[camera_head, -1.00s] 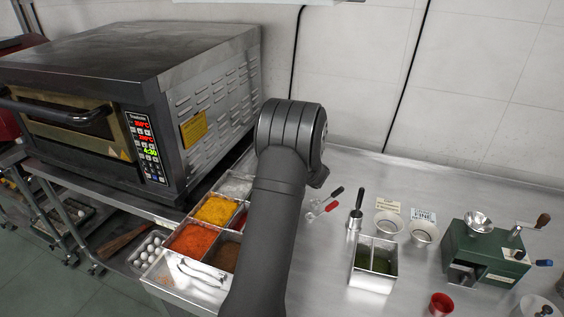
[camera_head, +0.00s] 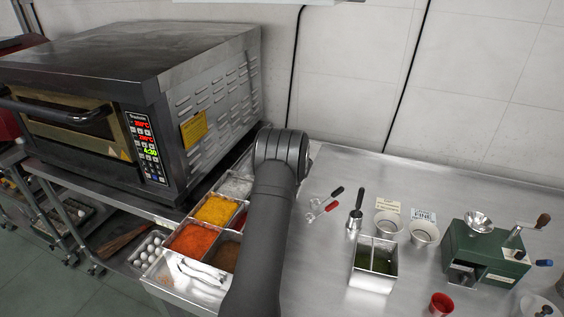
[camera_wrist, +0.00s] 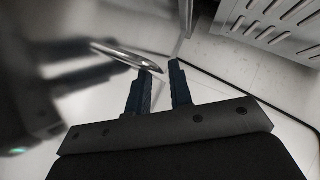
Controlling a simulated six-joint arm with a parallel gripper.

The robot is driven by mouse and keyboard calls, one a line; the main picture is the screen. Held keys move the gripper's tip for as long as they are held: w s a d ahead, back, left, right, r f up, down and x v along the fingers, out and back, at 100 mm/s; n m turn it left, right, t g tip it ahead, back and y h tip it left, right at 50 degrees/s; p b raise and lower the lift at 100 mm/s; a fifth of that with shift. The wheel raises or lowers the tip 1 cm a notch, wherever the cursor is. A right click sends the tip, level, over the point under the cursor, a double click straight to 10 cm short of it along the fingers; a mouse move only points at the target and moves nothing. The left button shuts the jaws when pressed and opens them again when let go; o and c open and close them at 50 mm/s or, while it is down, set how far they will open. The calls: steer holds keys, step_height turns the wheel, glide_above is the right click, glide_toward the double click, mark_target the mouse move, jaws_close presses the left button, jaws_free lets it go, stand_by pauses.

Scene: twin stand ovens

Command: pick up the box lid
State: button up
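My gripper (camera_wrist: 160,88) shows in the wrist view with its two dark fingers apart and nothing clearly between them. A curved, shiny metal bar (camera_wrist: 128,56) lies just ahead of the fingertips, its end close to the gap; I cannot tell whether it touches or whether it is the lid's handle. A blurred dark shape, seemingly a reflection of my gripper, shows at the left. In the head view my arm hides the gripper, and I cannot make out the box lid with certainty. A compartmented spice box (camera_head: 158,277) stands partly behind my arm.
A large oven (camera_head: 110,80) stands close on the left. To the right are a two-part metal container (camera_head: 372,281), red- and black-handled tools (camera_head: 325,205), small bowls (camera_head: 424,233) and a green machine (camera_head: 488,255). Bare steel counter (camera_head: 325,270) lies between my arm and the container.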

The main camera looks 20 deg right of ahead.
steer(key=shift+c, duration=0.4)
jaws_close()
steer(key=shift+w+r, duration=0.1)
steer(key=shift+r, duration=0.15)
